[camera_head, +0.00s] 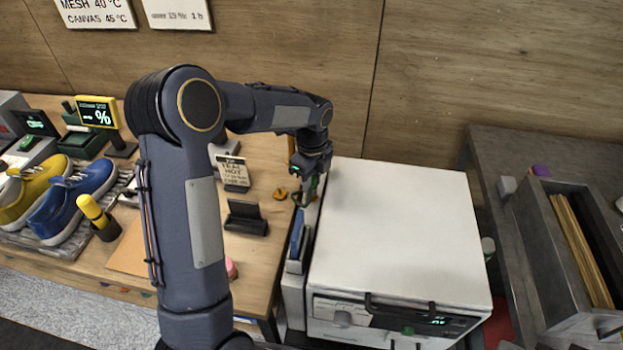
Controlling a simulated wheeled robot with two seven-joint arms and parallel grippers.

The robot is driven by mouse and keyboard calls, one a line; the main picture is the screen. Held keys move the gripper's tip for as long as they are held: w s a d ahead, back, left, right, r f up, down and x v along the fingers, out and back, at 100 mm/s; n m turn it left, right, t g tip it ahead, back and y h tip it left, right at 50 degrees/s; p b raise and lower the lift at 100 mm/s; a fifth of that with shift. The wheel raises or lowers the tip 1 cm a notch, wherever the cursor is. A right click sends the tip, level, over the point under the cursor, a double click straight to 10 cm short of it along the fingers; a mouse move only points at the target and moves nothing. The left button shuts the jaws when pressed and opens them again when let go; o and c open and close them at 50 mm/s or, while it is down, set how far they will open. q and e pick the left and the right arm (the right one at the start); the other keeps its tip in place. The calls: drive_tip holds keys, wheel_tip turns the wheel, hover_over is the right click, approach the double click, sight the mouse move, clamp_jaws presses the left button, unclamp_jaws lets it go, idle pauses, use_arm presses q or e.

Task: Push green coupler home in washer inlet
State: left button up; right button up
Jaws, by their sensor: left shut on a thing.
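My left arm reaches across the table, and its gripper (305,196) points down at the back left corner of the white washer (400,225). It is shut on the green coupler (313,186), of which only a small green patch shows between the fingers. The washer inlet is hidden behind the gripper and the washer's edge, so I cannot tell how far the coupler sits in it. My right gripper is out of view.
A narrow light unit with a blue item (297,236) stands along the washer's left side. A small sign (233,173) and a black stand (246,218) are on the wooden table. Yellow (32,190) and blue (72,202) sneakers lie far left. A grey bin (545,255) stands right.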

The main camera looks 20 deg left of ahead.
use_arm(q)
drive_tip(key=shift+f+b, duration=0.3)
drive_tip(key=shift+f, duration=0.3)
drive_tip(key=o, duration=1)
wheel_tip(320, 180, up, 8)
drive_tip(key=shift+f, duration=0.1)
